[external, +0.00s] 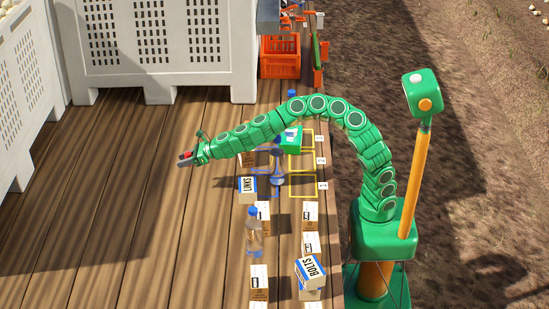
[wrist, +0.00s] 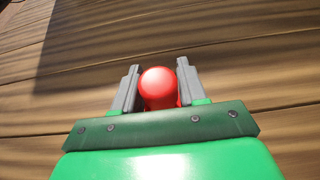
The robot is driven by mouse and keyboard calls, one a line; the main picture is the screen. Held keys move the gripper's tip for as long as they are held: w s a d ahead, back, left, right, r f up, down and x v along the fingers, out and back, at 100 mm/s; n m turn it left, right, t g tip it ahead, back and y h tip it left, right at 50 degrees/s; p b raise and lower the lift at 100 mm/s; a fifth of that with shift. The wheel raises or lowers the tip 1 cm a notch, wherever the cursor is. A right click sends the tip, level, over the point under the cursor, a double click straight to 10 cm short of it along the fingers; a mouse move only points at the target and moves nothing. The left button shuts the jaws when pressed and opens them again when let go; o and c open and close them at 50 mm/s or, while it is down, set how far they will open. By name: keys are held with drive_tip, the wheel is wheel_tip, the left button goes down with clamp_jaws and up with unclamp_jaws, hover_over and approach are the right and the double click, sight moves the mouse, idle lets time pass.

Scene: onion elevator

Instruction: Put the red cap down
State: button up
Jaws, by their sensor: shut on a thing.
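The red cap (wrist: 159,86) is a glossy, rounded red piece between the two grey fingers of my gripper (wrist: 157,88) in the wrist view. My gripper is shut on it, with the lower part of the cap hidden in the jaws. In the external view, my gripper (external: 184,160) reaches out to the left over the wooden deck, and the red cap (external: 186,155) shows as a small red spot at its tip. Bare planks lie behind the cap in the wrist view. I cannot tell the exact height of the cap above the deck.
Bare deck (external: 130,220) lies left of and below my gripper. Large white slotted crates (external: 160,85) stand behind. Small boxes, a bottle (external: 254,235), a LINKS box (external: 247,189) and a BOLTS box (external: 310,272) stand to the right. An orange crate (external: 280,66) is at the back.

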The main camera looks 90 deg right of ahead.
drive_tip(key=shift+r, duration=1.9)
clamp_jaws()
drive_tip(key=shift+s+a+r, duration=0.1)
drive_tip(key=shift+a+r, duration=0.15)
drive_tip(key=shift+r, duration=0.45)
drive_tip(key=s+a+r+n+g+y, duration=0.15)
drive_tip(key=s+a+n+y, duration=0.35)
drive_tip(key=a, duration=0.6)
drive_tip(key=n+g+y, duration=0.9)
drive_tip(key=n+g, duration=0.3)
drive_tip(key=n, duration=0.1)
hover_over(284, 241)
wheel_tip(284, 241, down, 10)
drive_tip(key=shift+h, duration=0.3)
drive_tip(key=shift+f, duration=4.2)
